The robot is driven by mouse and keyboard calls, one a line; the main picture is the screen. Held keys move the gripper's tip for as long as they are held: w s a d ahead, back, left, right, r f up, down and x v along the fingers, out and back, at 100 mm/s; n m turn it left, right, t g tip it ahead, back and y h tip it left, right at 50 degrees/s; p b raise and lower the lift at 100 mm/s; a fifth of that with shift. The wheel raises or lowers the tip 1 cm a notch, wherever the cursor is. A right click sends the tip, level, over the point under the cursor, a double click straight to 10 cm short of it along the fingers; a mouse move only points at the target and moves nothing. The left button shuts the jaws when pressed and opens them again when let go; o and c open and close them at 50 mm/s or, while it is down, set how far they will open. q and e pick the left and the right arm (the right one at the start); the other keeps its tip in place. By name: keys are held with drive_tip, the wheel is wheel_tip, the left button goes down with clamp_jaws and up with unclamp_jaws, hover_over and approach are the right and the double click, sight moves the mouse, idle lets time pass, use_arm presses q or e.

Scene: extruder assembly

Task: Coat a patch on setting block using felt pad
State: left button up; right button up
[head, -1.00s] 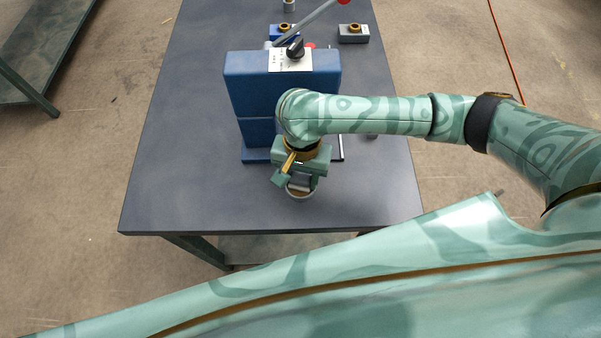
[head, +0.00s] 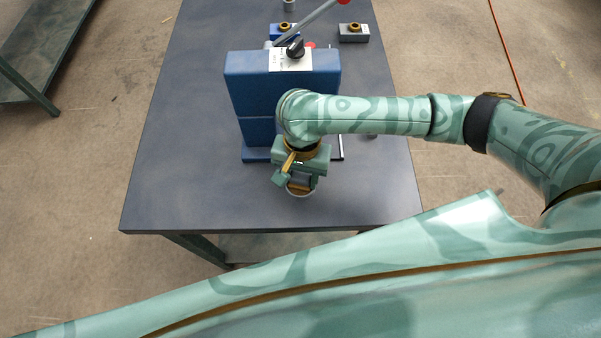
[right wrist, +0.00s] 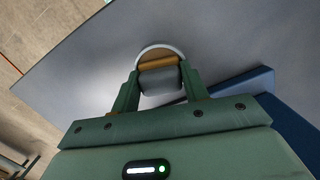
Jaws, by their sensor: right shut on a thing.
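My right gripper (head: 299,182) is low over the front of the table. In the right wrist view its fingers (right wrist: 158,88) are shut on a grey, rounded piece with an ochre-tan edge, apparently the felt pad (right wrist: 160,80). A round, white-rimmed dish (right wrist: 153,47) with brown inside lies just beyond or under the pad. Its rim (head: 300,195) also shows below the fingers in the head view; I cannot tell whether the pad touches it. A blue block (head: 284,33) and a grey block (head: 354,35), each with a brass ring, stand at the back; which is the setting block is unclear. My left gripper is out of view.
A tall blue press (head: 245,90) with a label, black knob and red-tipped lever (head: 318,18) stands close behind my right gripper. A small grey cylinder (head: 289,5) is at the back. The table (head: 180,170) is clear at left and front right.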

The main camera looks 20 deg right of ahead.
sight(300, 178)
drive_tip(key=shift+s+f+p, duration=0.15)
drive_tip(key=shift+p, duration=0.55)
idle(1.8)
wheel_tip(300, 178, up, 4)
drive_tip(key=p, duration=0.6)
wheel_tip(300, 178, up, 3)
drive_tip(key=p, duration=0.5)
drive_tip(key=shift+d, duration=0.1)
idle(0.6)
